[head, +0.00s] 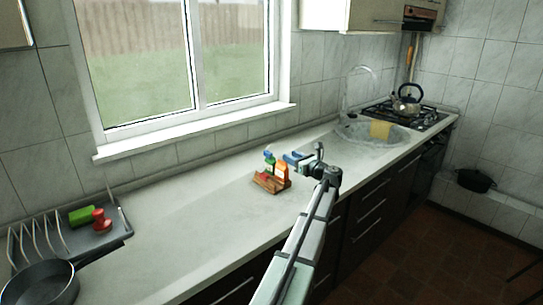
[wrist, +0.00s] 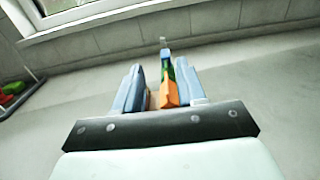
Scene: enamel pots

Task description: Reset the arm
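My gripper (head: 290,159) is at the end of my outstretched arm over the counter, its blue fingers beside the upper part of an orange bottle (head: 281,173). In the wrist view, the two fingers of my gripper (wrist: 159,66) stand apart with a gap between them. The orange bottle (wrist: 168,92) and a green and blue bottle (wrist: 169,66) show through this gap, nearer the right finger. I cannot tell whether a finger touches the orange bottle.
A wooden caddy (head: 268,184) holds the bottles on the counter (head: 180,215). A dish rack (head: 60,240) with a green item and a red item, and a pan (head: 42,285), are at the left. The sink (head: 362,143) and a kettle (head: 406,100) on the stove are at the back right.

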